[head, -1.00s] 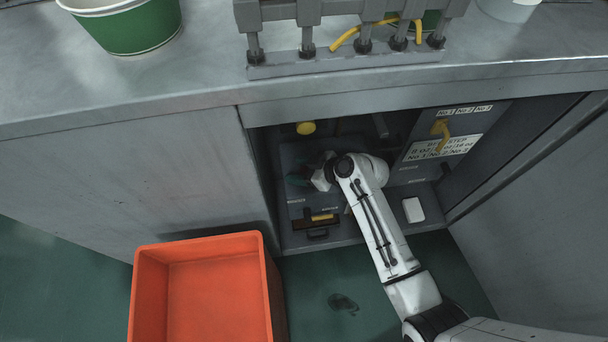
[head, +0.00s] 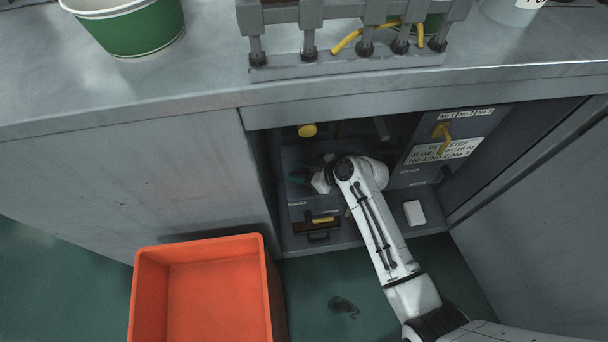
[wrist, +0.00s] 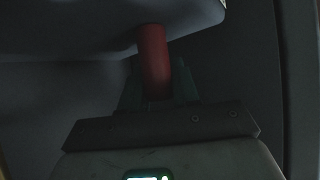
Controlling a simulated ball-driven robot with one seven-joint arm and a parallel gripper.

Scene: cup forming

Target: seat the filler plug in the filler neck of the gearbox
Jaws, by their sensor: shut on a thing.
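A red cylindrical piece, which looks like the filler plug (wrist: 154,52), stands between the dark green fingers of my gripper (wrist: 158,78) in the wrist view. The gripper is shut on it. The far end of the red piece meets the edge of a grey body (wrist: 100,25), which may be the gearbox; I cannot tell whether it is in an opening or only behind the edge. In the head view my gripper (head: 303,176) is inside the dark cabinet bay, partly hidden by my wrist. The plug and the filler neck cannot be made out there.
The bay has a yellow knob (head: 307,130), a panel with a yellow handle (head: 442,130) at right, a dark box with a yellow strip (head: 318,224) and a white block (head: 414,213). An orange bin (head: 200,252) stands on the floor at left. The counter edge overhangs the bay.

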